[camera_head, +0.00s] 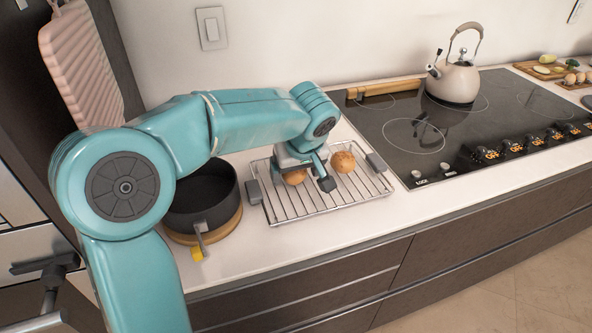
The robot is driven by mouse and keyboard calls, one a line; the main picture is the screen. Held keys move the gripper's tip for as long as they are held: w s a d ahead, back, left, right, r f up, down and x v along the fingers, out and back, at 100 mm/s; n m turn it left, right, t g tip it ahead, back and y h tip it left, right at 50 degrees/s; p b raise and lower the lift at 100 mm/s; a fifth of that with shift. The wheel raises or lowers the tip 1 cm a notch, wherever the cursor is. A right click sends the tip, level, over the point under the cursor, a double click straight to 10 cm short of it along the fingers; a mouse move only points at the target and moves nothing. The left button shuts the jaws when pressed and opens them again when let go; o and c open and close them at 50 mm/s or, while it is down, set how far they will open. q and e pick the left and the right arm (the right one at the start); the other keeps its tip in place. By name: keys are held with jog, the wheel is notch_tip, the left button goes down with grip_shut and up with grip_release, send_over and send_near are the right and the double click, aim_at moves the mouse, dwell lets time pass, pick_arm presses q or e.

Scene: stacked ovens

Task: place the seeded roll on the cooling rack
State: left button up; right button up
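The cooling rack (288,207) is a wire grid with grey end grips, lying on the white counter left of the hob. Two golden-brown rolls show at it: one roll (343,162) sits on its far right part, and another roll (293,177) is partly hidden under my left gripper (306,181). Seeds are too small to make out, so I cannot tell which is the seeded roll. My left gripper points down over the rack's middle. Its visible dark fingertip stands apart from the partly hidden roll, so it looks open; the other finger is mostly hidden. My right gripper is not in view.
A dark pot (203,196) on a wooden trivet (218,232) stands close left of the rack. Counter in front of the rack is clear.

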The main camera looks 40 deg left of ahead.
pick_arm(q)
jog(key=shift+r, duration=0.35)
jog(key=p+v, duration=0.1)
jog(key=v, duration=1)
jog(key=shift+d+r+p, duration=0.2)
jog(key=shift+r+p, duration=0.05)
jog(key=shift+p, duration=0.1)
